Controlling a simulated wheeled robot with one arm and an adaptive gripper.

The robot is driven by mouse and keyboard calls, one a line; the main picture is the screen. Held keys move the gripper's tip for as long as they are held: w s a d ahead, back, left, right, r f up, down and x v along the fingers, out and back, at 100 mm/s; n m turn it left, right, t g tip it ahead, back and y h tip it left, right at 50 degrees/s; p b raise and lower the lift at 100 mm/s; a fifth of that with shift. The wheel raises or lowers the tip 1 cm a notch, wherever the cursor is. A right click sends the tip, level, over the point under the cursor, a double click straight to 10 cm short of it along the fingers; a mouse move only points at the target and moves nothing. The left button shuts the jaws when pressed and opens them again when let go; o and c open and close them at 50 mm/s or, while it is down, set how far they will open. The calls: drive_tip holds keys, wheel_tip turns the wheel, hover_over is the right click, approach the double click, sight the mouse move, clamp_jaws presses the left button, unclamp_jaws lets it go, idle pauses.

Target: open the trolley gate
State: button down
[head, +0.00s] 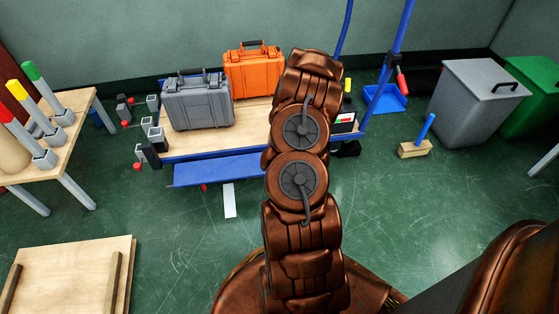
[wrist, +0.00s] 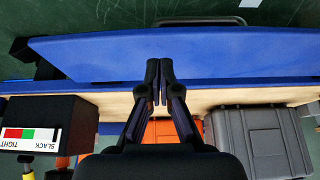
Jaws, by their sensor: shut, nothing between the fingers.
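The trolley (head: 250,112) has a wooden bed and a blue frame. Its gate, a long blue panel (head: 218,168), runs along the near side and looks angled outward and down from the bed edge; its exact tilt is unclear. In the wrist view the gate (wrist: 230,55) spans the upper picture, with a dark bar (wrist: 200,21) along its outer edge. My gripper (wrist: 159,70) is shut and empty, its tips over the gate's inner edge by the bed; contact cannot be told. In the head view my arm hides the gripper and the gate's right part.
A grey case (head: 198,102) and an orange case (head: 253,70) stand on the bed. A black box with a SLACK/TIGHT label (wrist: 45,125) sits at one end. A white strip (head: 229,200) lies on the floor before the gate. A table (head: 75,140) stands left; bins (head: 478,100) stand right.

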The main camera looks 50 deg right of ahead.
drive_tip(key=shift+s+a+f, duration=0.15)
drive_tip(key=shift+f, duration=0.45)
drive_tip(key=shift+s+a+f, duration=0.1)
drive_tip(key=shift+s+f, duration=0.05)
drive_tip(key=shift+f, duration=0.4)
drive_tip(key=s+a+p+v, duration=0.1)
drive_tip(key=p+v, duration=0.5)
drive_tip(key=v, duration=0.7)
drive_tip(key=shift+s+f, duration=0.15)
drive_tip(key=shift+f, duration=0.25)
